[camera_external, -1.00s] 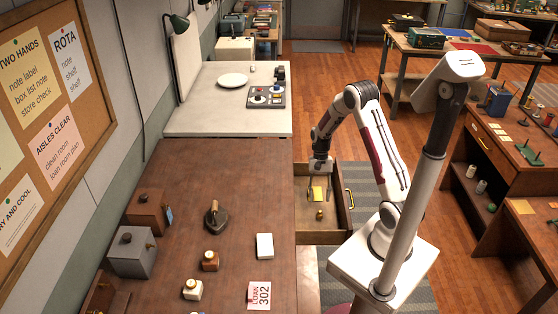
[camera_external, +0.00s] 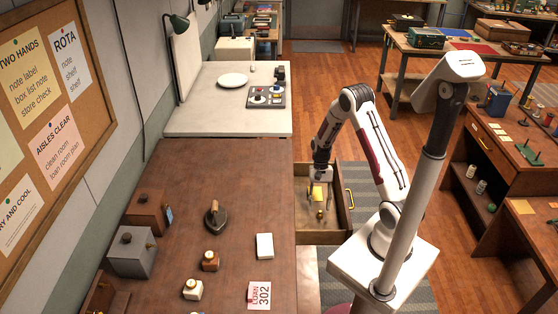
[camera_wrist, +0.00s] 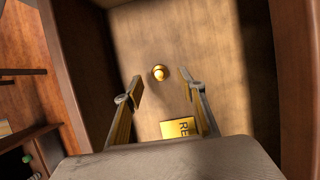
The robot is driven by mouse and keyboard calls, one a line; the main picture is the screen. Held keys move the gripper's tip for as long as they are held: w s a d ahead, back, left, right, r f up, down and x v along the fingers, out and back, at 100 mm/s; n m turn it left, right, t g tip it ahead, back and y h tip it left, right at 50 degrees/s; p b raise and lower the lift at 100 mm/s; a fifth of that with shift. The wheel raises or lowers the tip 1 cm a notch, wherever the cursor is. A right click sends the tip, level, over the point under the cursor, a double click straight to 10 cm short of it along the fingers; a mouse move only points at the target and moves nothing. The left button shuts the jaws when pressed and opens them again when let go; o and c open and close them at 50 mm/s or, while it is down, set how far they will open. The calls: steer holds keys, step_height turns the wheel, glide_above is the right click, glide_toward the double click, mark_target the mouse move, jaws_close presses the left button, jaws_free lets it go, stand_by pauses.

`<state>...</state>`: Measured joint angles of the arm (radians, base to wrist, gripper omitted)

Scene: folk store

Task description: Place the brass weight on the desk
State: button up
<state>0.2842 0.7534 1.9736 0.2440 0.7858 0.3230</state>
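The brass weight (camera_external: 320,215) stands in the open drawer (camera_external: 345,226) at the right side of the wooden desk (camera_external: 175,200). In the wrist view the brass weight (camera_wrist: 159,73) shows from above on the drawer floor, just beyond and between the fingertips. My gripper (camera_external: 318,198) is over the drawer, fingers pointing down. In the wrist view my gripper (camera_wrist: 162,84) is open, with nothing between its fingers. I cannot tell how far the fingertips are above the drawer floor.
The drawer walls surround my gripper. The desk's middle has bare room.

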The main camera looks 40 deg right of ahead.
mark_target(320, 211)
steer(key=shift+x, duration=1.75)
jaws_close()
